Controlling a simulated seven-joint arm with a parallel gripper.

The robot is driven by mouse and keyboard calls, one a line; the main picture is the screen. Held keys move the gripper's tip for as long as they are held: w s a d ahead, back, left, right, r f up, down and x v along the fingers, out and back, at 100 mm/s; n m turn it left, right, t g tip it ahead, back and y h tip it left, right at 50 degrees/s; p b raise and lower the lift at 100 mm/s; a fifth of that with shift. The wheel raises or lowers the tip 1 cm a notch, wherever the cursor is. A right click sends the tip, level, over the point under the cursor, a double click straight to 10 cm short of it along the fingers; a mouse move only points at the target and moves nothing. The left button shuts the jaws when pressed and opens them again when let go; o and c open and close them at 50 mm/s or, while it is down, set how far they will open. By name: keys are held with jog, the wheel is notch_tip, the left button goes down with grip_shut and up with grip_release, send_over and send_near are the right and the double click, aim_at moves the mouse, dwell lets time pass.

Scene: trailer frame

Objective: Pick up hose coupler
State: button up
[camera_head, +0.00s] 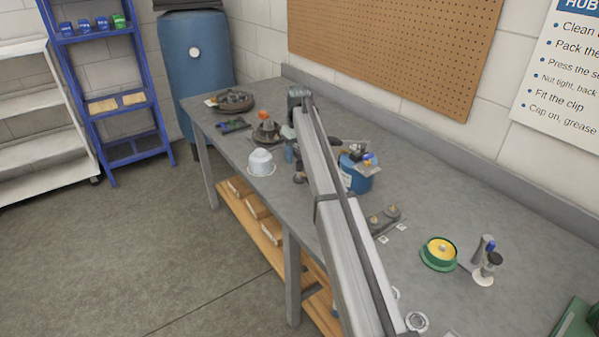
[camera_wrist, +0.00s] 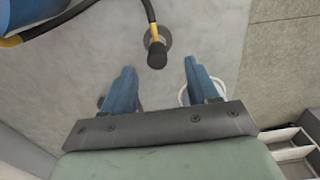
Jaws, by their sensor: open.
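The hose coupler (camera_wrist: 157,54) appears in the wrist view as a short dark cylinder with a yellow-brown collar, at the end of a black hose. A round grey piece shows beside and partly behind it. My gripper (camera_wrist: 159,65) is open, with its two blue fingers apart and nothing held between them. The coupler lies just beyond the fingertips, near the middle of the gap. In the head view, my gripper (camera_head: 290,153) is over the bench and partly hidden by my arm. I cannot clearly make out the coupler there.
A blue drum (camera_head: 357,178) stands right of my arm on the grey bench (camera_head: 460,190). A white cup-like part (camera_head: 261,163) is left of my gripper, near the bench's front edge. A green-and-yellow round part (camera_head: 439,253) lies farther right. The wall bounds the back.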

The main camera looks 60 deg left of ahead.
aim_at(300, 161)
jog(key=shift+w+d+f, duration=0.1)
jog(key=shift+d+f, duration=0.1)
jog(key=shift+f, duration=1.3)
jog(key=shift+d+f, duration=0.15)
jog(key=shift+f, duration=1.35)
jog(key=shift+c, duration=0.2)
grip_shut()
